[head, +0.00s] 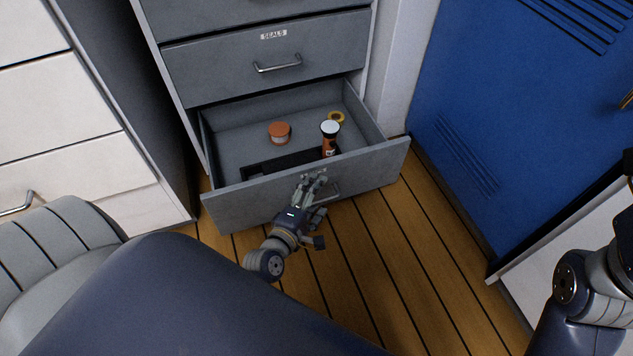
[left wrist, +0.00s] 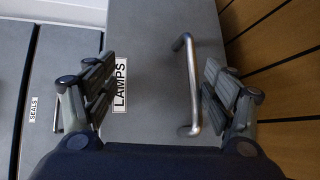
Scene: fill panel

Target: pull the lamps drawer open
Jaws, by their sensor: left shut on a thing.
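The lamps drawer (head: 375,172) is the low grey drawer, and it stands pulled well out of the cabinet with its inside showing. Its LAMPS label (left wrist: 120,86) and metal bar handle (left wrist: 188,88) show in the left wrist view. In the head view the gripper partly hides the handle and the label. My right gripper is out of view.
The shut SEALS drawer (head: 220,70) is above. A blue locker (head: 510,110) stands right; wooden floor (head: 400,240) lies clear in front.

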